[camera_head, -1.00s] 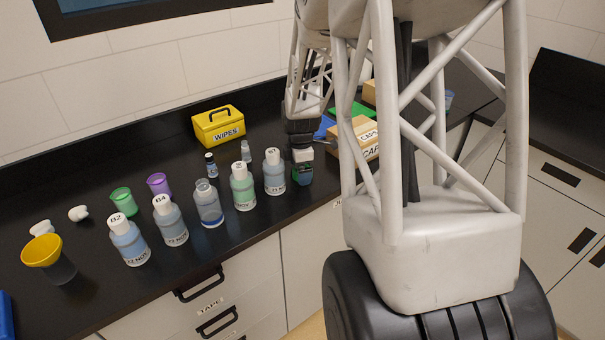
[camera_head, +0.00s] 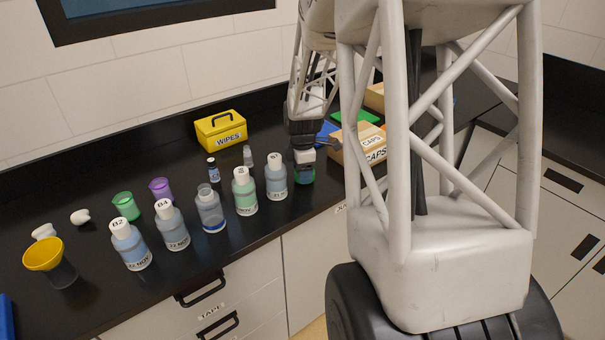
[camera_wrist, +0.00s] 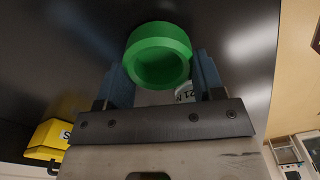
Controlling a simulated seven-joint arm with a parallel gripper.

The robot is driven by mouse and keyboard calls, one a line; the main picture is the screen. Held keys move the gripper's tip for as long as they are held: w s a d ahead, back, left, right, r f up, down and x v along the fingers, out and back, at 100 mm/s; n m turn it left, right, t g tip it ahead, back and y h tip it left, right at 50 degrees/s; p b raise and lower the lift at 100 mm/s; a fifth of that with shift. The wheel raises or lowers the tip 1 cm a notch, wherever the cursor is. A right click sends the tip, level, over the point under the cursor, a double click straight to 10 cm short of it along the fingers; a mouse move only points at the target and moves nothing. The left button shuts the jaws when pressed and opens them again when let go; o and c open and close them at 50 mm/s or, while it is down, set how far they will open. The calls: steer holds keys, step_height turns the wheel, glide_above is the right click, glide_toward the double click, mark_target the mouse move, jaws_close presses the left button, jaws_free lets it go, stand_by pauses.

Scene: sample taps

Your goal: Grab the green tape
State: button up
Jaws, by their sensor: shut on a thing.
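The green tape (camera_wrist: 158,34) is a thick green ring seen in the wrist view, between the two blue fingers of my gripper (camera_wrist: 160,68). The fingers are shut on its two sides, and its round hollow faces the wrist camera. In the head view my gripper (camera_head: 304,168) points down at the right end of the bottle row, and a bit of the green tape (camera_head: 306,180) shows under it. Most of the tape is hidden there by the gripper. I cannot tell whether the tape touches the counter.
A white-capped bottle (camera_head: 275,178) stands just left of my gripper, with several more bottles further left. Cardboard boxes marked CAPS (camera_head: 368,150) stand close on the right. A yellow WIPES box (camera_head: 221,131) is behind. Drawers lie below the counter's front edge.

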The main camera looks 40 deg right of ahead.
step_height(320, 180, up, 2)
steer(key=shift+r, duration=0.2)
steer(key=s+a, duration=0.3)
steer(key=s, duration=0.4)
steer(key=s+a+r, duration=0.1)
steer(key=s+a, duration=0.3)
steer(key=s, duration=0.3)
steer(key=shift+a+r, duration=0.15)
steer(key=shift+s, duration=0.1)
stand_by(0.4)
